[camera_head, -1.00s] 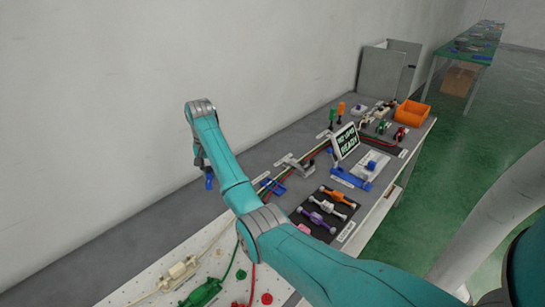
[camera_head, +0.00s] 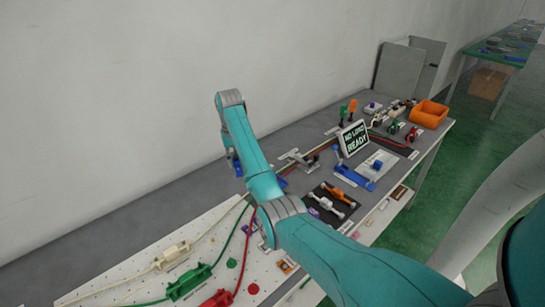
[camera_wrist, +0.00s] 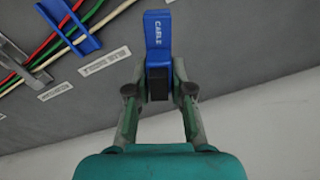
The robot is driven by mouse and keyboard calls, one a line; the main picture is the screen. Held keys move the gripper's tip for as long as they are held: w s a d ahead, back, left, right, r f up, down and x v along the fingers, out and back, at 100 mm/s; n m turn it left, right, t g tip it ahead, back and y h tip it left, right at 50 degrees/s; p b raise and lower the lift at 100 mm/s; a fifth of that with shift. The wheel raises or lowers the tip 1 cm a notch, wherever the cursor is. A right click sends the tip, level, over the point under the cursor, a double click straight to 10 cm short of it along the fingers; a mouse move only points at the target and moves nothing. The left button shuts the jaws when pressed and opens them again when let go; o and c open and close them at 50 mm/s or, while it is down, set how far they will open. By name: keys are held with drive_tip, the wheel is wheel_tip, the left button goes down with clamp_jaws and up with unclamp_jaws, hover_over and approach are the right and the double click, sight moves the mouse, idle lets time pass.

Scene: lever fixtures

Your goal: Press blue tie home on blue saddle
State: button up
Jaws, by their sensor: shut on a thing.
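My gripper (camera_wrist: 160,90) is shut on the blue tie (camera_wrist: 158,32), a blue strap-like piece marked CABLE that points away from the gripper. In the head view, the blue tie (camera_head: 237,166) hangs below my wrist, and the fingers are mostly hidden. The blue saddle (camera_wrist: 75,27) is at the upper left of the wrist view, with red, green and cream cables by it. The tie is apart from it, to its right in that view. In the head view, the blue saddle (camera_head: 282,183) is partly hidden behind my arm.
A grey lever fixture (camera_head: 297,158) stands past the saddle along the cables. A screen reading NO LOAD READY (camera_head: 354,138) and an orange bin (camera_head: 430,113) are farther along the bench. A white pegboard (camera_head: 130,250) with cable connectors is nearer. The wall runs close behind the bench.

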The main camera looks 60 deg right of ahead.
drive_tip(key=s+d+f+n, duration=0.1)
drive_tip(key=s+d+n, duration=0.3)
drive_tip(key=s+d, duration=0.4)
drive_tip(key=d, duration=0.2)
drive_tip(key=shift+s+d+n, duration=0.3)
drive_tip(key=shift+s, duration=0.05)
drive_tip(key=shift+f, duration=0.1)
drive_tip(key=shift+f, duration=1.5)
drive_tip(key=shift+f, duration=2.1)
drive_tip(key=o, duration=1.4)
drive_tip(key=shift+r, duration=0.15)
wheel_tip(320, 180, up, 7)
idle(0.5)
